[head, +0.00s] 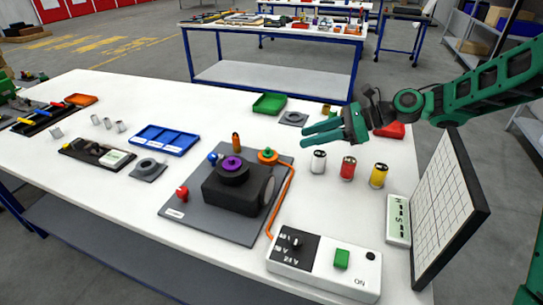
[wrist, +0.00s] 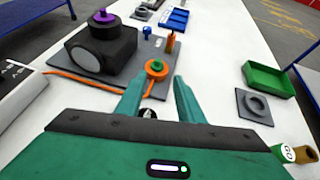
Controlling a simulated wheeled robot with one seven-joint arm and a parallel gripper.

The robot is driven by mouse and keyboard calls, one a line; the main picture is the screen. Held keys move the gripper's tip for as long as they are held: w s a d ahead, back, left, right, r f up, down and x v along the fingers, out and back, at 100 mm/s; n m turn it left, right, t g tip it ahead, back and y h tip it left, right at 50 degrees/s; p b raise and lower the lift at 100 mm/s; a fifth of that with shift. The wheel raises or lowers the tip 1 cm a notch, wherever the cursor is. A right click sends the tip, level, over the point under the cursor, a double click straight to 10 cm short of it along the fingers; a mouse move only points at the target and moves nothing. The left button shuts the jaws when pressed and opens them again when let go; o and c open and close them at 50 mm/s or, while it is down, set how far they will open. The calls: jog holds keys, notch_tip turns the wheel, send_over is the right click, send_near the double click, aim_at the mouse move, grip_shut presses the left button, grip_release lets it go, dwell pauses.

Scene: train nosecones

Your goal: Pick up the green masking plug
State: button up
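A small green plug (wrist: 156,66) sits in the middle of an orange ring (wrist: 157,72) in the wrist view; I take it for the green masking plug. In the head view the orange ring (head: 268,158) stands at the right rear of a grey plate (head: 175,222), and the green plug (head: 268,152) shows as a small spot on it. My gripper (head: 306,136) is open and empty, above the table to the right of the ring. In the wrist view the ring lies beyond my open fingertips (wrist: 161,78), with a clear gap.
A black housing (head: 236,195) with a purple ring (head: 232,163) stands on the plate. An orange hose (head: 287,190) runs from the orange ring to a switch box (head: 318,265). White (head: 318,162), red (head: 347,168) and yellow (head: 379,175) cans stand near my gripper.

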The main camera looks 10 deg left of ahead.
aim_at(276, 156)
jog(key=x, duration=0.4)
jog(key=shift+s+a, duration=0.2)
jog(key=shift+a, duration=0.15)
jog(key=shift+x, duration=3.15)
jog(key=shift+s+f, duration=0.1)
jog(key=shift+c, duration=0.7)
jog(key=shift+d, duration=0.1)
grip_shut()
